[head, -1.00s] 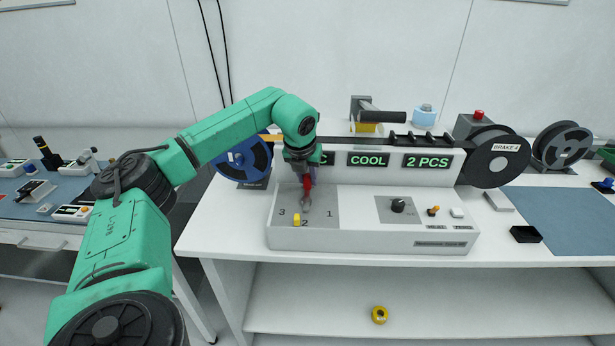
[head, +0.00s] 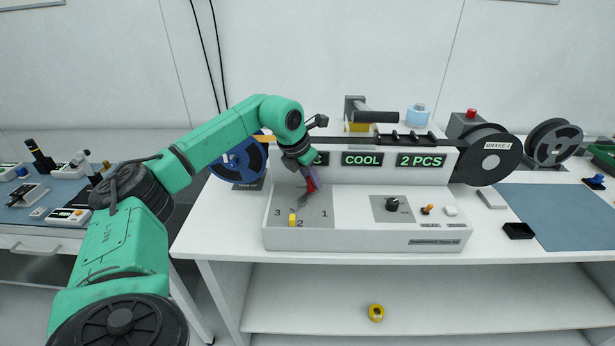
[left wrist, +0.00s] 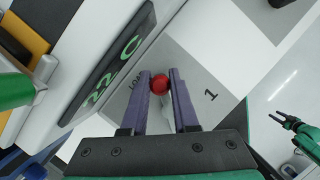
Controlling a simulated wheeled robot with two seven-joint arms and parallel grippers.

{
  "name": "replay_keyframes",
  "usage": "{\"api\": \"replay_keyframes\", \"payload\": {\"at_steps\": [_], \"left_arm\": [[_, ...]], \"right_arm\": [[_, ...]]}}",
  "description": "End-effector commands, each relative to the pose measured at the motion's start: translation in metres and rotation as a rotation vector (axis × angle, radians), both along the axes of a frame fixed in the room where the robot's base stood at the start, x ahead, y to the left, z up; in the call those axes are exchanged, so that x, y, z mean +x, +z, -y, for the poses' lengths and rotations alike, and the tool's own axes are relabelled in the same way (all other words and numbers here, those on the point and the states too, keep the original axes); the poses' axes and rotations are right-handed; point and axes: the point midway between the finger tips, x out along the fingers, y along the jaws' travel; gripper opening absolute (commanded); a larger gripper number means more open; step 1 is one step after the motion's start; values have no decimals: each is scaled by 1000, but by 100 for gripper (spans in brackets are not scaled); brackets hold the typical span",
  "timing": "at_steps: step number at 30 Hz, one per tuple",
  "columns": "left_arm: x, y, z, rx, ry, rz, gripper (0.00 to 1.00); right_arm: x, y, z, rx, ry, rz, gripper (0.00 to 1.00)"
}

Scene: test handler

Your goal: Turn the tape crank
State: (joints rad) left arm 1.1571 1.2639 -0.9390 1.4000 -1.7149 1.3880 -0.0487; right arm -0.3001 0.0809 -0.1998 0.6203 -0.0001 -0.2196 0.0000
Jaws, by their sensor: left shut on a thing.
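The tape crank has a red knob (head: 311,185) and a grey metal arm (head: 302,202). It stands on the grey panel marked 1, 2 and 3 at the left of the white tape machine (head: 370,238). My left gripper (head: 309,180) is shut on the red knob, tilted, coming from above. In the left wrist view the knob (left wrist: 160,84) sits between the two purple fingertips, next to the printed 1. The gripper partly hides the crank. My right gripper (left wrist: 281,117) shows small at the right of the left wrist view, its fingers apart and empty.
Displays read COOL (head: 362,160) and 2 PCS (head: 420,161) behind the crank. A yellow marker (head: 292,220) stands by the 2. A blue reel (head: 238,160) is behind my left arm. A black knob (head: 393,203) and switches are to the right. A yellow roll (head: 376,312) lies on the lower shelf.

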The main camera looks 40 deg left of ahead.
Motion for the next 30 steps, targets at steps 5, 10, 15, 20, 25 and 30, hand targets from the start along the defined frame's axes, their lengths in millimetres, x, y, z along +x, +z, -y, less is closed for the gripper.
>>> {"api": "replay_keyframes", "payload": {"at_steps": [5,10,15,20,25,30], "left_arm": [[1,3,7,-3,-158,2,0],[0,3,13,-2,-294,3,0],[-1,3,18,-3,-397,4,0],[-2,2,20,-1,-461,4,0],[-3,2,21,0,-493,4,0],[-3,2,21,0,-501,4,0]], "right_arm": [[0,7,0,0,0,0,50],[0,12,-1,1,-1,0,50],[0,15,-1,1,-1,0,50],[0,17,-1,2,-1,0,50],[0,18,-1,2,0,0,50],[0,18,-1,2,0,0,50]]}}
